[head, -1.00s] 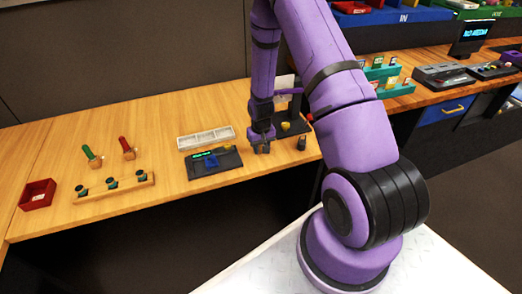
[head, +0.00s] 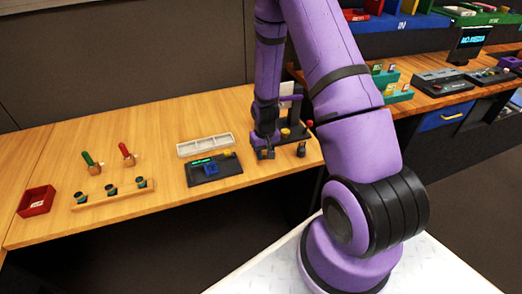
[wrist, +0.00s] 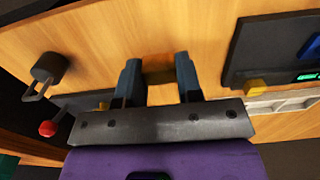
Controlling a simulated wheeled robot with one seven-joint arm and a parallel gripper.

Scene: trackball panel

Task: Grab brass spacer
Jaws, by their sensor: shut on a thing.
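The brass spacer (wrist: 158,76) shows in the wrist view as a small brownish-gold block between my fingertips, with wood tabletop around it. My gripper (wrist: 158,72) is shut on it, one dark finger on each side. In the head view my gripper (head: 266,154) points down, low over the wooden table between the dark display panel and a small black post. The spacer cannot be made out there. Whether it touches the tabletop is not clear.
The dark panel (head: 202,174) with a blue block and yellow part lies left of my gripper. A white tray (head: 205,145) is behind it. A red-knobbed lever (head: 309,123) and yellow part (head: 285,132) are behind.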

